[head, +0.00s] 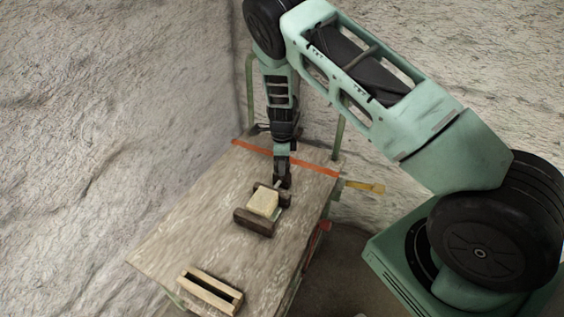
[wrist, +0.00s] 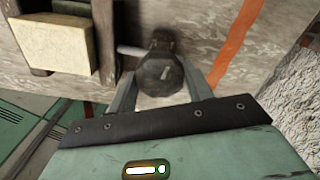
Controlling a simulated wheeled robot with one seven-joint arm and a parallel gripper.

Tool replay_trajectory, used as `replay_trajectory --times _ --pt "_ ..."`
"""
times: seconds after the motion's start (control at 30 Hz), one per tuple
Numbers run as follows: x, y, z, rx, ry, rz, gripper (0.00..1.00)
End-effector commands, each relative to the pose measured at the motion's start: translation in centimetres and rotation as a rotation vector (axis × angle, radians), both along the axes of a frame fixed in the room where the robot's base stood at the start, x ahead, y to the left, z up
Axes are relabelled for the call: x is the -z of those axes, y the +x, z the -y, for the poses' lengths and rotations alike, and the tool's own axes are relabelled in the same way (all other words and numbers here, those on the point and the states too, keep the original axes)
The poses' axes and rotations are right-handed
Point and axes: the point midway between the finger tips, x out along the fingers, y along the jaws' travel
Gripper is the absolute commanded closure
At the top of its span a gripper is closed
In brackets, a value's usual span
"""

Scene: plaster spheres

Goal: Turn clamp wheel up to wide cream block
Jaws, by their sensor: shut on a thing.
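The wide cream block (head: 263,202) sits in a dark wooden clamp (head: 254,222) on the table. It also shows at the upper left of the wrist view (wrist: 52,44). The dark clamp wheel (wrist: 160,73) is on a light rod at the clamp's far end. My gripper (head: 283,180) reaches down at that end, and its fingers (wrist: 166,92) are shut on the wheel, one on each side. In the wrist view the dark jaw on the wheel's side stands close to the block; whether they touch I cannot tell. In the head view the wheel is mostly hidden by my gripper.
The worn wooden table (head: 190,228) has an orange stripe (head: 250,151) across its far end. A slotted wooden piece (head: 210,291) lies at the near end. A yellow-handled tool (head: 365,187) sticks out at the right edge. Rough plaster walls stand close behind. The table's left side is clear.

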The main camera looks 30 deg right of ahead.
Motion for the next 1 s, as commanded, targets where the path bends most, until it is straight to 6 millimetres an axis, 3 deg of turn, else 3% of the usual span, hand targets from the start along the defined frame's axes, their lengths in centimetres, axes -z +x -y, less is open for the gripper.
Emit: replay_trajectory --times 0.63,0.67,0.7,0.73,1.0 --pt "0.00 0.05 0.11 0.002 -0.002 0.002 0.72" --pt "0.00 0.05 0.11 0.002 -0.002 0.002 0.44" --pt "0.01 0.04 0.11 0.002 -0.002 0.001 0.33" --pt "0.01 0.03 0.10 0.001 -0.002 0.001 0.29" --pt "-0.03 0.01 0.04 0.000 -0.001 0.000 0.29"
